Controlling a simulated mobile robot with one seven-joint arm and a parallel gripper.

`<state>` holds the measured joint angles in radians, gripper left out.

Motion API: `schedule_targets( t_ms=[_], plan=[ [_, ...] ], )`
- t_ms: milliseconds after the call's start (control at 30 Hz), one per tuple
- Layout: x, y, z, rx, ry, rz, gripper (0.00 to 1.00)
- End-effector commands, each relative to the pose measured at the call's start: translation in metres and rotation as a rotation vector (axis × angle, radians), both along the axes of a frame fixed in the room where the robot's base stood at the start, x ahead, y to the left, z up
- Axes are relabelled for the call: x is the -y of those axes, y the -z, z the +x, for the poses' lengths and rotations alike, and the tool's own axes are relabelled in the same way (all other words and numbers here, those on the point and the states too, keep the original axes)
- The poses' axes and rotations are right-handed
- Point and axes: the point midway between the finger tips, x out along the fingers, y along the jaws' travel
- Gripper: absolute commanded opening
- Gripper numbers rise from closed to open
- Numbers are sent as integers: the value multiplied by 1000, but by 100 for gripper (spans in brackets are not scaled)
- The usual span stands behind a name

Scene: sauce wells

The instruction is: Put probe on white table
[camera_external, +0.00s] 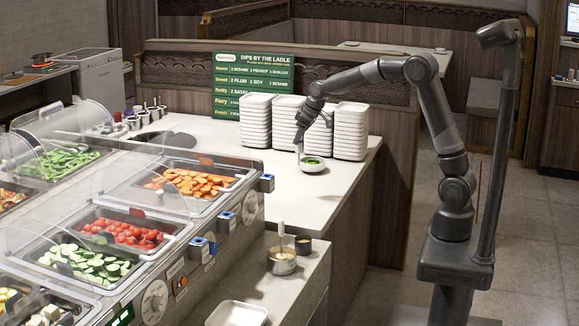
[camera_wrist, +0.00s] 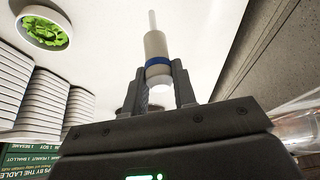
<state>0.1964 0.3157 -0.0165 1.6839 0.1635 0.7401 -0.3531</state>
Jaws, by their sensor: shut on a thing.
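My gripper (camera_external: 301,143) is shut on a white probe (camera_wrist: 155,45) with a blue band and a thin tip. In the external view the probe (camera_external: 299,151) hangs tip down from the gripper, just left of a small white bowl of chopped greens (camera_external: 312,163). The bowl also shows in the wrist view (camera_wrist: 44,30). The white table-top (camera_external: 225,140) spreads below the gripper. I cannot tell whether the probe's tip touches it.
Stacks of white dishes (camera_external: 351,130) stand close behind the gripper, before a green menu board (camera_external: 228,80). Covered food wells (camera_external: 198,184) with blue boxes (camera_external: 266,183) on their front are at left. A pot (camera_external: 282,261) stands in front.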

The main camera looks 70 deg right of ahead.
Motion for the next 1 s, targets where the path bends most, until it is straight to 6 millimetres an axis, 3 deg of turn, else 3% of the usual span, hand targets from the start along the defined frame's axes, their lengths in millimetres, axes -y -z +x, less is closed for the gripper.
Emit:
schedule_targets(
  t_ms=[100, 200, 700, 1000],
  plan=[
    [12, 12, -10, -1, 33, -1, 2],
    [10, 20, -10, 0, 42, -1, 2],
    [-73, 80, 44, 0, 41, -1, 2],
    [-82, 99, 50, -1, 44, -1, 2]
  ],
)
